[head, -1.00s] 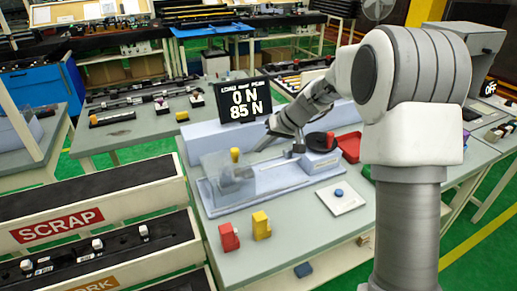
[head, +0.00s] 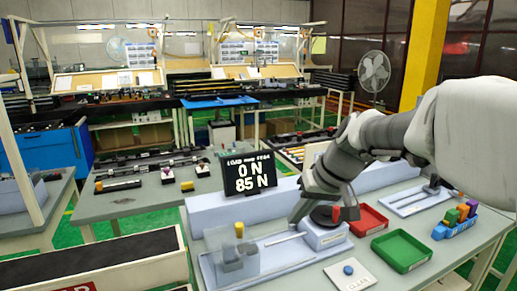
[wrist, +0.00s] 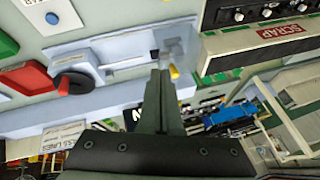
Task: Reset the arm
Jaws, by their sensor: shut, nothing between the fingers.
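My gripper (head: 294,219) shows in the head view at the end of my arm, which reaches in from the right. It hangs in front of the display, by the left side of the test fixture's black round knob (head: 322,215). In the wrist view my gripper (wrist: 160,76) has its fingers together and holds nothing. The fixture (head: 275,255) is a pale blue-grey base with a clear guard (head: 232,262) and a yellow piece (head: 239,230) at its left end. Whether my gripper touches the fixture cannot be told.
The display (head: 249,173) reads "0 N" and "85 N". A red tray (head: 368,222), a green tray (head: 402,251) and a white plate (head: 350,279) with a blue button are right of the fixture. Coloured blocks (head: 457,220) stand farther right. A scrap conveyor (head: 130,262) is at left.

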